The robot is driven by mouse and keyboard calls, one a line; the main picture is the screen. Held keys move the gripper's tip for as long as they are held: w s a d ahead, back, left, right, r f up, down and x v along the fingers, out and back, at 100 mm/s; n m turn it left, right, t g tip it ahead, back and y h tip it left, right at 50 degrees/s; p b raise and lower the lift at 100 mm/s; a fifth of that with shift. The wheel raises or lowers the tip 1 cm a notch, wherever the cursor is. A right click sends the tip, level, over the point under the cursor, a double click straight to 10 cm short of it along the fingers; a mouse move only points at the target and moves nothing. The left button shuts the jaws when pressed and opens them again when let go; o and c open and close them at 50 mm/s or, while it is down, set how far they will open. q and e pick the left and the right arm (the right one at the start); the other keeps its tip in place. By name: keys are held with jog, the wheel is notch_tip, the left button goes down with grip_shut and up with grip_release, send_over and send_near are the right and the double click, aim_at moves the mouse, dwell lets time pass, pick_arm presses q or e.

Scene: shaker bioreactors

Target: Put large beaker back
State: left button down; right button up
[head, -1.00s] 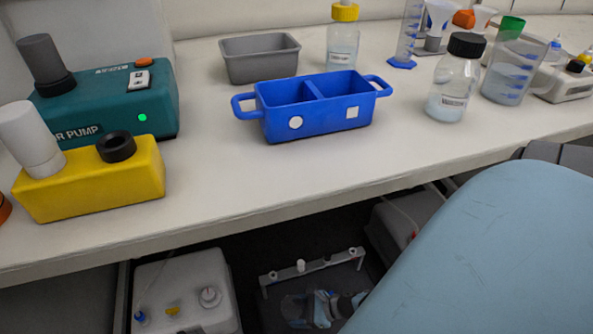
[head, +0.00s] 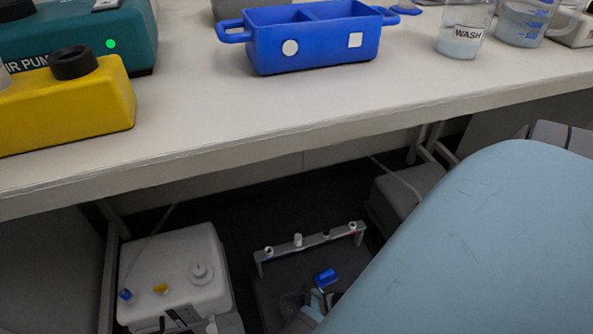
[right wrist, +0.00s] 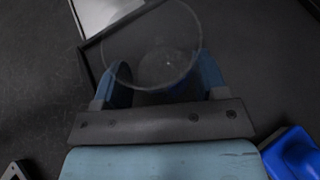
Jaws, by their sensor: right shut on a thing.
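A clear, round-rimmed beaker (right wrist: 150,45) is held between the two blue fingertips of my right gripper (right wrist: 160,85) in the right wrist view. Its wide rim faces the camera and it looks empty. In the head view my right gripper (head: 312,302) is low in the picture, below the bench's front edge and near a dark platform with a rail; the beaker there is faint and partly hidden by my arm. Another beaker with blue markings (head: 523,22) stands on the bench at the upper right. My left gripper is in neither view.
The white bench (head: 330,100) has a clear front strip. Below are a white container (head: 175,270) and the railed platform (head: 312,238).

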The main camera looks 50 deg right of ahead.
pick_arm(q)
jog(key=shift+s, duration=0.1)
pick_arm(e)
jog(key=o, duration=1.1)
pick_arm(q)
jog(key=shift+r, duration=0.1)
pick_arm(e)
jog(key=p+v, duration=0.2)
jog(key=v, duration=0.2)
jog(key=shift+s+r, duration=0.1)
jog(key=shift+r, duration=0.15)
jog(key=p+v, duration=0.2)
jog(key=v, duration=0.5)
jog(key=shift+s+d+r, duration=0.1)
jog(key=shift+s+d, duration=0.1)
jog(key=shift+d, duration=0.1)
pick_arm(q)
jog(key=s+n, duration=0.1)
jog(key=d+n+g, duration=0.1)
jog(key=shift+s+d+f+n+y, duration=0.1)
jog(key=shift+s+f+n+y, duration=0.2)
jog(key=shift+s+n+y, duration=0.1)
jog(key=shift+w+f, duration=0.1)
